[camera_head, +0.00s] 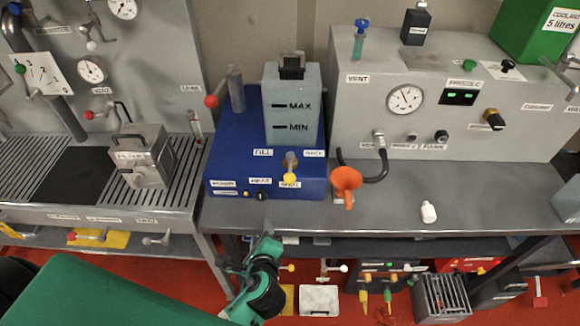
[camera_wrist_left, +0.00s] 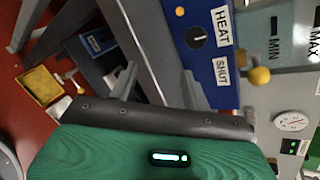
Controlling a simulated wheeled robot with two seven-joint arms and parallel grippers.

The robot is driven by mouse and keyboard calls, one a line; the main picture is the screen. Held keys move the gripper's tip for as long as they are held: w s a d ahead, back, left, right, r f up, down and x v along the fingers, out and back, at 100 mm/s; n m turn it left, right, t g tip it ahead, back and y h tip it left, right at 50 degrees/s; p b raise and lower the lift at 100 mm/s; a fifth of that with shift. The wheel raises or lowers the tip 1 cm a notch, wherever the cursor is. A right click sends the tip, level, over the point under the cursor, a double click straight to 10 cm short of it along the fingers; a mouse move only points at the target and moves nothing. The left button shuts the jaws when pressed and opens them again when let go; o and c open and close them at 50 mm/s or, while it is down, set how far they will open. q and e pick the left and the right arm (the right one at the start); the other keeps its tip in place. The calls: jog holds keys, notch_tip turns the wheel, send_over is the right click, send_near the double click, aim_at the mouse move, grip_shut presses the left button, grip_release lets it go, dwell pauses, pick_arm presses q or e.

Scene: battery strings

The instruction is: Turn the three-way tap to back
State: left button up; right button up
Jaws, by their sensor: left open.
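The three-way tap (camera_head: 290,164) is on the front of the blue unit (camera_head: 225,150). Its lever ends in a yellow ball and points down at the SHUT label. FILL is to its upper left and BACK to its upper right. In the left wrist view the yellow ball (camera_wrist_left: 260,76) shows beside the SHUT label (camera_wrist_left: 221,72). My left gripper (camera_head: 252,260) is by the bench's front edge, below and left of the tap and apart from it. Its two grey fingers (camera_wrist_left: 160,86) stand apart with nothing between them. My right gripper is not in view.
A red-balled lever (camera_head: 212,101) stands at the blue unit's upper left. An orange funnel (camera_head: 346,180) on a black hose is right of the tap. A HEAT knob (camera_head: 262,194) is left of the SHUT label.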

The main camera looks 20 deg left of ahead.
pick_arm(q)
jog(key=w+d+r+m+t, duration=0.2)
jog(key=d+r+m+t, duration=0.1)
jog(key=r+m, duration=0.2)
jog(key=m+t, duration=0.3)
jog(key=m, duration=0.2)
send_near(290, 167)
jog(key=p+x, duration=0.2)
jog(key=x, duration=0.2)
jog(key=p+x, duration=0.2)
jog(key=x, duration=0.3)
jog(key=shift+w+f, duration=0.15)
jog(key=shift+f, duration=0.05)
jog(key=shift+w+a+p, duration=0.2)
jog(key=shift+w+p, duration=0.1)
jog(key=shift+w, duration=0.1)
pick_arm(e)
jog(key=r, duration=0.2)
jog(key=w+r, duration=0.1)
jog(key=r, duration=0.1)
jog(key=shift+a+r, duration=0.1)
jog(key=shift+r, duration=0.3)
pick_arm(q)
jog(key=c, duration=1)
grip_shut()
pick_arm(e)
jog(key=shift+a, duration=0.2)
